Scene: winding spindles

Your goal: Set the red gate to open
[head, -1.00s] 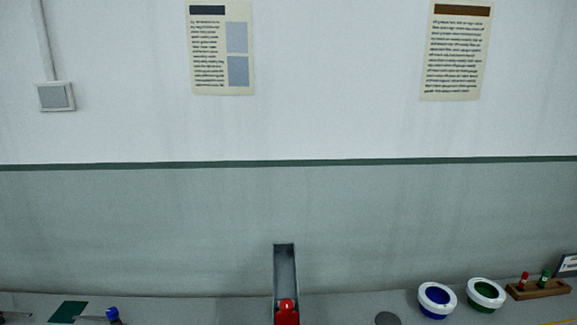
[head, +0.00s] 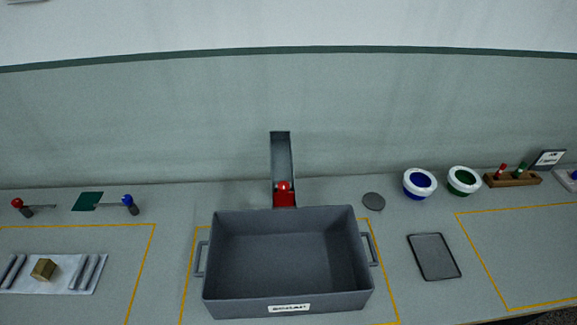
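The red gate (head: 285,199) is a small red block with a round red knob on top. It sits across the lower end of a grey sloped chute (head: 281,150) at the back middle of the table. The chute stands against the wall and ends just behind a large grey bin (head: 290,262), which looks empty and has a side handle at each end. I cannot tell from this view whether the gate is raised or lowered. Neither of my grippers is in view.
At the left are a red-knobbed lever (head: 18,203), a blue-knobbed lever (head: 128,201) and a white tray (head: 85,285) with metal bars and a brass block. At the right are a blue cup (head: 419,183), a green cup (head: 464,181), a wooden rack (head: 513,180) and a dark flat plate (head: 433,257).

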